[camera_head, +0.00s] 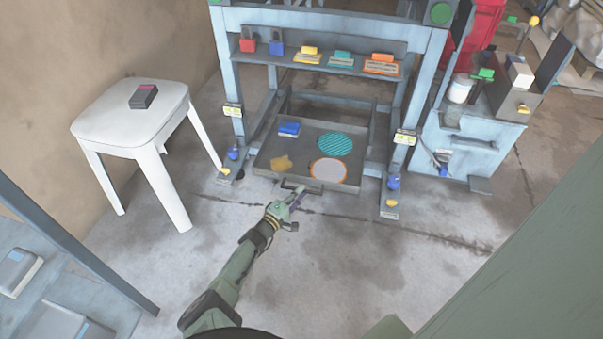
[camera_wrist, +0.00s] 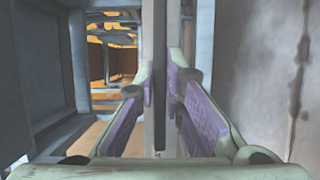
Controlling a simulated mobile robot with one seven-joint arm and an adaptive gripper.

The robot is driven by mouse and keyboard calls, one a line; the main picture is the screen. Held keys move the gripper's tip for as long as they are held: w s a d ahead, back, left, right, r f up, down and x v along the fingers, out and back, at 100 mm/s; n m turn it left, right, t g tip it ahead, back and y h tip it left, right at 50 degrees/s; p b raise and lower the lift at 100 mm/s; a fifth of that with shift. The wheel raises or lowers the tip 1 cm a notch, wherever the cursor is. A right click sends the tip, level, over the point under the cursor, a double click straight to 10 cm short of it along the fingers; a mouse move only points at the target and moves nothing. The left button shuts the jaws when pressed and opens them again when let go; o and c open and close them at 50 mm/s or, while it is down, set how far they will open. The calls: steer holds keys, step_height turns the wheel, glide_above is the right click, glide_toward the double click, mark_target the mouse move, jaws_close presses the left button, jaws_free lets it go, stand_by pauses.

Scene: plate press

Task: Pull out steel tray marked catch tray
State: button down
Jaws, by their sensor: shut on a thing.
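The steel catch tray (camera_head: 347,185) sits low between the legs of the blue-grey press frame and reaches out at its front. In it lie a blue block (camera_head: 289,128), a teal striped disc (camera_head: 335,144), a pale disc with an orange rim (camera_head: 329,170) and a tan, irregular piece (camera_head: 282,163). My gripper (camera_head: 295,197) is at the handle on the tray's front edge. In the wrist view my gripper (camera_wrist: 161,95) has its purple-lined fingers shut on both sides of the upright-looking grey handle bar (camera_wrist: 160,40). I cannot read a marking on the tray.
A white stool (camera_head: 130,112) with a dark device on it stands at the left. A blue-grey cabinet (camera_head: 465,150) stands at the right. Press legs with yellow and blue fittings flank the tray. The concrete floor (camera_head: 330,260) before the tray is clear.

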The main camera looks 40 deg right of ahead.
steer(key=s+a+p, duration=0.1)
steer(key=s+a, duration=0.1)
steer(key=a+p, duration=0.1)
steer(key=shift+s+r+p, duration=0.25)
steer(key=shift+s+p, duration=0.05)
steer(key=shift+s, duration=0.1)
steer(key=shift+s+a+f+p, duration=0.25)
steer(key=shift+s+a+p, duration=0.1)
steer(key=shift+s+a, duration=0.2)
steer(key=c, duration=1.7)
jaws_free()
steer(key=shift+w, duration=0.1)
steer(key=shift+a, duration=0.15)
steer(key=v, duration=1.2)
